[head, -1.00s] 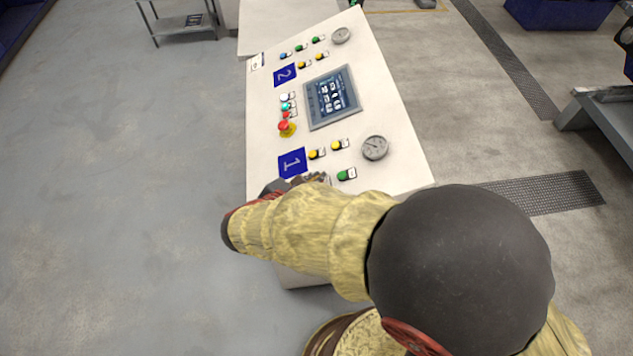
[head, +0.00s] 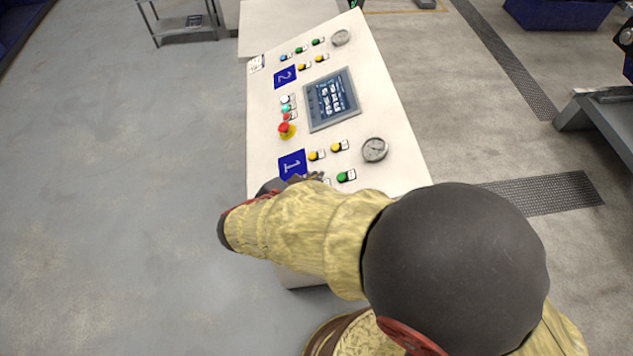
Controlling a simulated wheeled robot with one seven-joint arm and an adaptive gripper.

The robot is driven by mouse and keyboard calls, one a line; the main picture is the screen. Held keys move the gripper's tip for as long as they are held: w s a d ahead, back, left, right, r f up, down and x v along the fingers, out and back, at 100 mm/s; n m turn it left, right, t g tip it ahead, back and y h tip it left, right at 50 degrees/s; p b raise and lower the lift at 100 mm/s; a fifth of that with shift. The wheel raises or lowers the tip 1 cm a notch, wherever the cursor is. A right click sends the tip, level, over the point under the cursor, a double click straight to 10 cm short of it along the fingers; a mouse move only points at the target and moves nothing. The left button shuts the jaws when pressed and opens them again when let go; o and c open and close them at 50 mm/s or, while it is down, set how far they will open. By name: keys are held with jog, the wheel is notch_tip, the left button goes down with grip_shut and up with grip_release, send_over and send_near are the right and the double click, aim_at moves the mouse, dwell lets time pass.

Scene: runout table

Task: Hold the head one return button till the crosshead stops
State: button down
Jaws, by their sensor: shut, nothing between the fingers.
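The sloped white control panel (head: 410,170) stands in the middle of the head view. Its head one section has a blue "1" plate (head: 292,164), two yellow buttons (head: 325,151), a green button (head: 346,176) and a round gauge (head: 374,149). My gripper (head: 311,177) is shut and empty, its dark fingers low over the panel just below the "1" plate. My arm and gripper hide the row left of the green button, and no return button can be made out there. Whether the fingertips touch a button cannot be told. The crosshead is not identifiable in view.
A red emergency stop (head: 286,130) on a yellow base sits above the "1" plate, near the screen (head: 332,99). The head two buttons and "2" plate (head: 285,76) are farther up. A grey metal trolley (head: 180,22) stands at back left. Floor on the left is clear.

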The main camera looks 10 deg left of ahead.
jog(key=shift+a+r, duration=0.1)
jog(key=shift+r, duration=0.1)
jog(key=r+p, duration=0.1)
jog(key=a+r+p, duration=0.1)
jog(key=r, duration=0.1)
jog(key=a+r+p, duration=0.1)
jog(key=shift+s+r+p, duration=0.25)
jog(key=shift+p, duration=0.05)
dwell(0.8)
